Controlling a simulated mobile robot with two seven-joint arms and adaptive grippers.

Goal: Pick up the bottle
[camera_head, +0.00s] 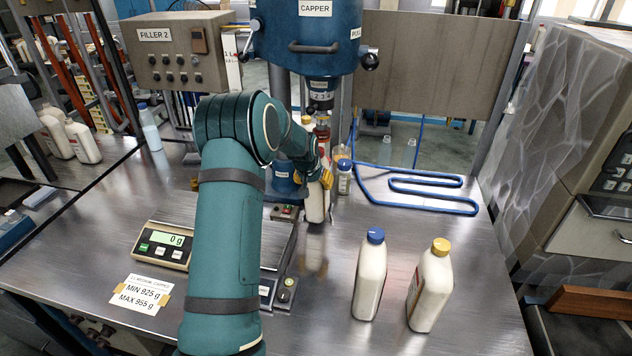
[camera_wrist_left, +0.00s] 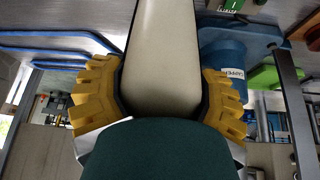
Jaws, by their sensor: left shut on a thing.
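My left gripper (camera_head: 325,178) reaches in under the blue capper machine, at the far middle of the metal table. It is shut on a white bottle (camera_head: 316,203), whose lower body shows below the yellow fingers. In the left wrist view, the yellow fingers of the left gripper (camera_wrist_left: 163,95) press on both sides of the pale bottle (camera_wrist_left: 163,40). Part of the bottle is hidden by the gripper; I cannot tell whether its base touches the table. My right gripper is not in view.
A blue-capped bottle (camera_head: 370,278) and a yellow-capped bottle (camera_head: 430,288) stand at the front right. A scale (camera_head: 164,246) reading 0 g is left of my arm. The capper (camera_head: 306,45) hangs above the gripper. Blue tubing (camera_head: 425,190) lies at the back right.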

